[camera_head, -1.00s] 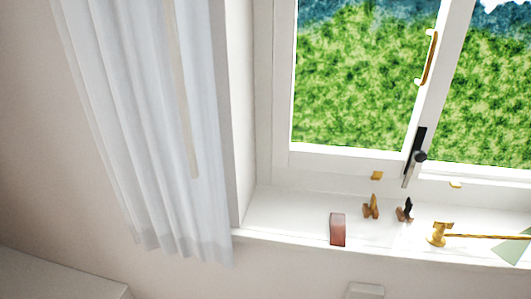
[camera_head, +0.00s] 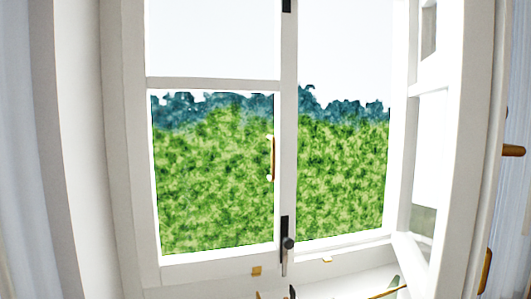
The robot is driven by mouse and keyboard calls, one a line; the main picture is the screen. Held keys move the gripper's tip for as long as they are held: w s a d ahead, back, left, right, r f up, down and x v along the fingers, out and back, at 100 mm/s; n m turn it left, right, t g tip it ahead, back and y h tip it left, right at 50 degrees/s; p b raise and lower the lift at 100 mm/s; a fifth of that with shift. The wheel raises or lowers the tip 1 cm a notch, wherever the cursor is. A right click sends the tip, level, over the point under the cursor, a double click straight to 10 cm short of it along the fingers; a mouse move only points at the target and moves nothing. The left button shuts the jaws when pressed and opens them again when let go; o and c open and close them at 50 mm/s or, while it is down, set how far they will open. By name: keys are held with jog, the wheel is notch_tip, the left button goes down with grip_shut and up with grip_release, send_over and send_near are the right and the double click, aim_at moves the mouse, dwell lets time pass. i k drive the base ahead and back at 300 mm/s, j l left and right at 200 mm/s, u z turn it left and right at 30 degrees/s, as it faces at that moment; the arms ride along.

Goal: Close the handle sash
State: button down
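The window fills the view. Its left sash (camera_head: 218,84) sits flat in the frame, with an upright brass pull handle (camera_head: 271,158) on its right stile. The right opening has no crossbar across it. A white sash (camera_head: 470,150) stands swung inward at the right, seen steeply from the side. A brass piece (camera_head: 513,150) sticks out on its far right, and a second brass piece (camera_head: 485,270) shows lower down; I cannot tell whether either is a handle. A black latch with a round knob (camera_head: 287,245) sits low on the middle post.
The sill's small objects are mostly cut off at the bottom edge, including a thin brass rod (camera_head: 385,293).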

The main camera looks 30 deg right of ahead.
aim_at(477, 80)
jog(key=l+z, duration=0.25)
jog(key=l, duration=0.55)
jog(key=l+z, duration=0.25)
jog(key=l, duration=0.55)
